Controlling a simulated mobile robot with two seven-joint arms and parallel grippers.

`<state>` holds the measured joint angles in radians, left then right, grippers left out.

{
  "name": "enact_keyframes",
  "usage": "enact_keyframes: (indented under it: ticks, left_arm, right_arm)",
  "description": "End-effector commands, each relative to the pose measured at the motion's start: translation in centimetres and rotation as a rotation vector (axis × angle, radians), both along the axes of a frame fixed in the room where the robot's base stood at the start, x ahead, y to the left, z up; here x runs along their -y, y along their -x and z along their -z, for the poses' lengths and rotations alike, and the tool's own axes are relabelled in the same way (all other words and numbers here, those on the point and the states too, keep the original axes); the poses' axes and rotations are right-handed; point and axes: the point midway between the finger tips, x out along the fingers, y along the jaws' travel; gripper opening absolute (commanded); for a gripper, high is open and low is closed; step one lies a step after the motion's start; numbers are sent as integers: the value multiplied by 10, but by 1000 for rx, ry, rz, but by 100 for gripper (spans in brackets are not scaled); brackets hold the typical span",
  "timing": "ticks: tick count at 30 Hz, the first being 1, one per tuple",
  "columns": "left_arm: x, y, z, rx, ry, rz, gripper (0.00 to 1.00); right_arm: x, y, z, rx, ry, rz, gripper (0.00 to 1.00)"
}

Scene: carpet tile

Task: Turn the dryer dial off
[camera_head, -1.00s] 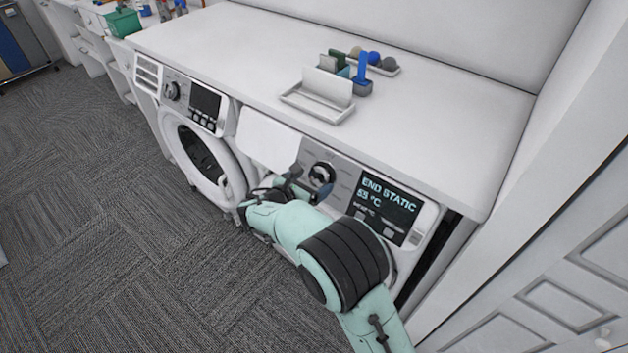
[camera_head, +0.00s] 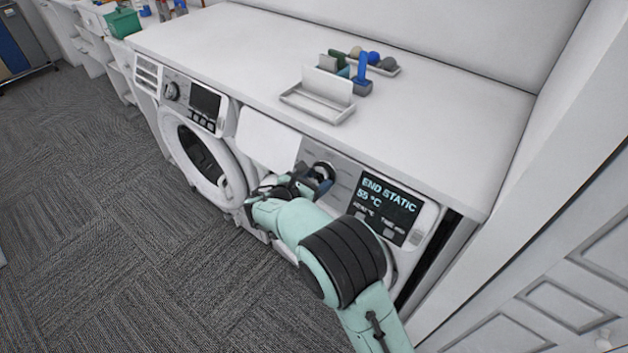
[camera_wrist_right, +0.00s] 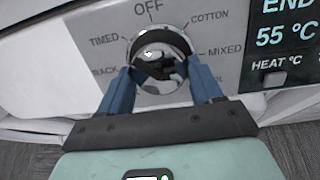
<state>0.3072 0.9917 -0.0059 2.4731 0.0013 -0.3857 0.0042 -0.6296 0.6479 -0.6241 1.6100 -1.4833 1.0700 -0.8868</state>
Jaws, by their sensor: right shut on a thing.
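The dryer dial (camera_head: 324,168) is a round dark and silver knob on the right machine's grey panel. In the right wrist view the dial (camera_wrist_right: 160,42) has OFF printed above it, with TIMED and RACK at left and COTTON and MIXED at right. My right gripper (camera_head: 316,183) is at the dial. Its two blue fingers (camera_wrist_right: 160,72) are shut on the dial, one on each side. The dial's pointer position is hard to tell. The dryer display (camera_head: 390,205) is lit and reads END STATIC, 55 °C. My left gripper is out of view.
A second front-loading machine (camera_head: 195,150) stands to the left. The white counter (camera_head: 230,55) above holds a tray (camera_head: 318,100) and small items. A white panelled front (camera_head: 560,270) stands close on the right. Carpet floor (camera_head: 110,240) is open at left.

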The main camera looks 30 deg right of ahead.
Motion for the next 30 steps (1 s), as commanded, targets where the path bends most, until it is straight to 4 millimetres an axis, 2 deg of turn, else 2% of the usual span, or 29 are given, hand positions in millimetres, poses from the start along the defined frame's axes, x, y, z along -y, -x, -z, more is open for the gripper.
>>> enact_keyframes:
  ticks: [15,30]
  left_arm:
    - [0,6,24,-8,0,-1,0]
    - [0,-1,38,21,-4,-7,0]
  right_arm:
    - [-1,-1,2,292,-122,162,34]
    - [-2,-3,1,566,-236,314,34]
